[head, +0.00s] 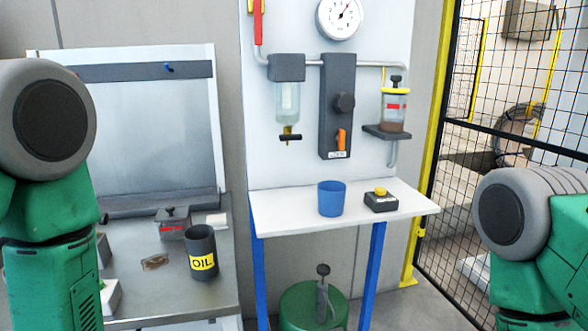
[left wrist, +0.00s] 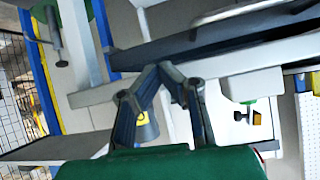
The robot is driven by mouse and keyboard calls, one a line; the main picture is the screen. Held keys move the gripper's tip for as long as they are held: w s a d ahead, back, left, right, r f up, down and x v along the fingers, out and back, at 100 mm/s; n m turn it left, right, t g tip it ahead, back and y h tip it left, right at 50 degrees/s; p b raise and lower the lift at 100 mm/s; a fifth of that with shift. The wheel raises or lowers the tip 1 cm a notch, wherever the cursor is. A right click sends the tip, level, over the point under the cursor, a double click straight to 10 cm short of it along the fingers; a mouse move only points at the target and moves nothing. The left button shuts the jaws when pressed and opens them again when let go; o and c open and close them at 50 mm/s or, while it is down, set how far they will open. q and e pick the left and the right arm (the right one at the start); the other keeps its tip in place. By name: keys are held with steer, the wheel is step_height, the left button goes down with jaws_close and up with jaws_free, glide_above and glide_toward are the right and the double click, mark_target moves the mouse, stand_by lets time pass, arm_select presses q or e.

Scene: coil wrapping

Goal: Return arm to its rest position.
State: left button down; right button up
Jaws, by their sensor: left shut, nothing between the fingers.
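My left gripper (left wrist: 161,72) shows in the left wrist view with its two dark fingers meeting at the tips, shut and empty. In the head view my green and grey left arm (head: 45,200) stands folded at the left edge, and its gripper is out of frame. My right arm (head: 530,230) shows at the lower right edge of the head view. The right gripper is hidden from both views.
A metal bench (head: 160,290) at left holds a dark oil can (head: 201,240) and a small grey container (head: 173,228). A white shelf (head: 280,215) holds a blue cup (head: 331,199) and a yellow-button box (head: 381,203). A green drum (head: 300,312) stands below. A mesh fence (head: 500,120) is at right.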

arm_select(q)
steer(key=s+f+m+g+h+b, duration=0.1)
steer(key=s+f+g+b, duration=0.4)
steer(key=s+f, duration=1.6)
steer(key=s+g, duration=0.4)
steer(key=g, duration=0.1)
steer(key=shift+s+f+m+h, duration=0.15)
steer(key=shift+m+h, duration=0.15)
steer(key=shift+h, duration=0.1)
